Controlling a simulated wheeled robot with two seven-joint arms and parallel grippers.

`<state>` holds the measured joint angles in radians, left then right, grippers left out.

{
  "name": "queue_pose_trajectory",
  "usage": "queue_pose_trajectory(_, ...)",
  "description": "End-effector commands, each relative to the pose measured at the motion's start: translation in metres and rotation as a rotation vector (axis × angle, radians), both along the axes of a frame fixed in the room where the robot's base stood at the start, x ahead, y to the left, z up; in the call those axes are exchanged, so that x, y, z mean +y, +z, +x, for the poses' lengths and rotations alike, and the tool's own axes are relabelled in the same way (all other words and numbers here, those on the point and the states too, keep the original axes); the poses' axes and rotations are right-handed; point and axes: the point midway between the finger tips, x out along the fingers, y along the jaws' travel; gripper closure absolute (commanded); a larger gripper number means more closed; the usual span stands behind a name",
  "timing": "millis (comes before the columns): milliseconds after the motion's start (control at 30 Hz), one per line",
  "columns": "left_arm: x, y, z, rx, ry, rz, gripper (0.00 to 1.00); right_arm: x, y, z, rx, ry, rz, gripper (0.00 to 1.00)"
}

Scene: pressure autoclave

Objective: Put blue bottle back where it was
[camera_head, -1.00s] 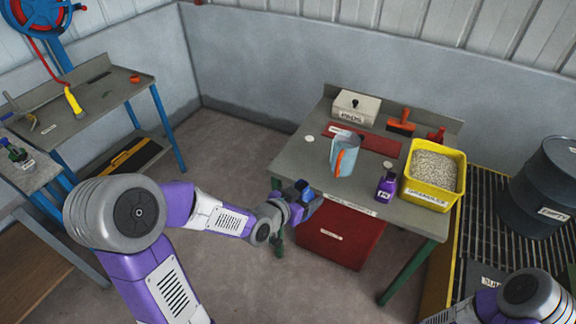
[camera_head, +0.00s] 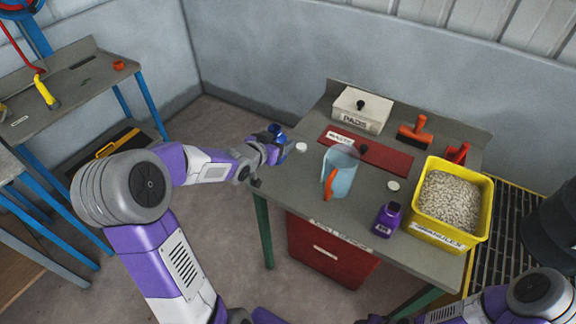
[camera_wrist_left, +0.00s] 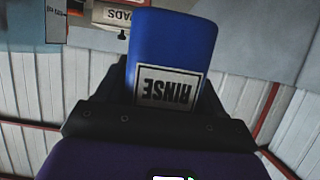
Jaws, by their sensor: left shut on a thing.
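The blue bottle (camera_wrist_left: 172,50), labelled RINSE, is held in my left gripper (camera_wrist_left: 160,115) in the left wrist view, its label upside down in the picture. In the head view the left gripper (camera_head: 274,147) is shut on it at the left edge of the grey workbench (camera_head: 275,181). Only a small blue part of the bottle (camera_head: 276,130) shows there; the gripper hides the rest. A white disc (camera_head: 301,147) lies on the bench just right of the gripper. My right gripper is not in view; only part of that arm shows at bottom right.
On the bench are a clear jug (camera_head: 342,172) with an orange handle, a purple bottle (camera_head: 388,219), a second white disc (camera_head: 393,185), a yellow granules bin (camera_head: 435,236), a PADS box (camera_head: 357,110), a red mat (camera_head: 383,157) and an orange-handled tool (camera_head: 415,132).

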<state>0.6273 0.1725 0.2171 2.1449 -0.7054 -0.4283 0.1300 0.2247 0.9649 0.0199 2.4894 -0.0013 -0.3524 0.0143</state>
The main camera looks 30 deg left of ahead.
Motion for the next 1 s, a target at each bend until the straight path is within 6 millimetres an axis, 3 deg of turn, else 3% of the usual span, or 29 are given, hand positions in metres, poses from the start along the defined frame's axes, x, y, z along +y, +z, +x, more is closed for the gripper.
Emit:
queue_pose_trajectory(167,0.005,-0.014,0.0,0.001,0.007,0.002,0.74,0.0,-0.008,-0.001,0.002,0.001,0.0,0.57)
queue_pose_trajectory(733,0.004,-0.097,0.0,0.002,0.005,0.0,0.74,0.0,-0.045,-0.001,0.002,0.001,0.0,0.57)
queue_pose_trajectory(1000,0.004,-0.1,0.0,-0.002,0.006,0.004,0.74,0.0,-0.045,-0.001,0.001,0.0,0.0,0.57)
